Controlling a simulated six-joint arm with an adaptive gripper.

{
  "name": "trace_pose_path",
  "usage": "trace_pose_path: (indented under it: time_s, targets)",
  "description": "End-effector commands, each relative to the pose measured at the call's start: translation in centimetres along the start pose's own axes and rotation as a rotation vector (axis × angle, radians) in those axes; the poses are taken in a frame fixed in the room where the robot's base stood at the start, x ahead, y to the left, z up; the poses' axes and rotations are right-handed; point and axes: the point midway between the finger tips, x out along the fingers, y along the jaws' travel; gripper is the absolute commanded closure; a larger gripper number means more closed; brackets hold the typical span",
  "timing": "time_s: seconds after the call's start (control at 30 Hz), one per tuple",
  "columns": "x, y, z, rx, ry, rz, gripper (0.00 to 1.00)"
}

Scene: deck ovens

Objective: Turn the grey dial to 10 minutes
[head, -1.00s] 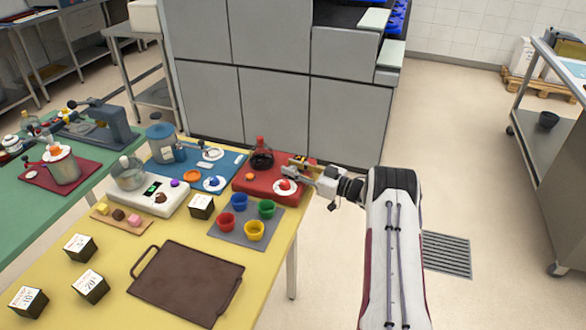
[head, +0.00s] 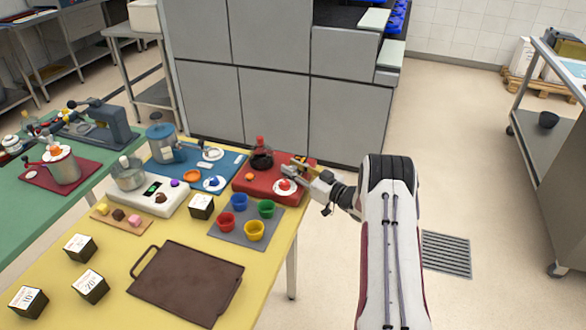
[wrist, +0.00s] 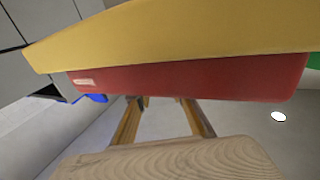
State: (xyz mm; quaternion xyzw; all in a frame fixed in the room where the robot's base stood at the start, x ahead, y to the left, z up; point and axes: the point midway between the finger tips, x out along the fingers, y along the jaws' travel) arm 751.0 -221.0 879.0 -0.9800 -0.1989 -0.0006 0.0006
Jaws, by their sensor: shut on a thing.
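My gripper (head: 292,171) is at the right end of the red board (head: 248,188), at a small brown and yellow object (head: 299,160). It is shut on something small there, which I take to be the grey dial. The dial, its pointer and any markings are hidden by the fingers, so I cannot read its setting. In the wrist view a pale wood-grained block (wrist: 170,160) fills the bottom, very close.
A dark-red flask (head: 261,158) and a white plate with a red piece (head: 285,186) stand close to my gripper on the red board. Coloured cups sit on a grey mat (head: 226,237). A brown tray (head: 185,285) lies in front.

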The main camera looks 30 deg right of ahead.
Motion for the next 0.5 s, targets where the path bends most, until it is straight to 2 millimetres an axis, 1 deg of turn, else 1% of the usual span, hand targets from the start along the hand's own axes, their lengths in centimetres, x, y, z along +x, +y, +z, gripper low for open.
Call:
trace_pose_path:
  time_s: [0.23, 0.5]
  targets:
    - [0.09, -0.04, -0.16, -0.001, 0.001, 0.073, 1.00]
    - [0.06, 0.01, -0.11, -0.003, 0.000, 0.087, 1.00]
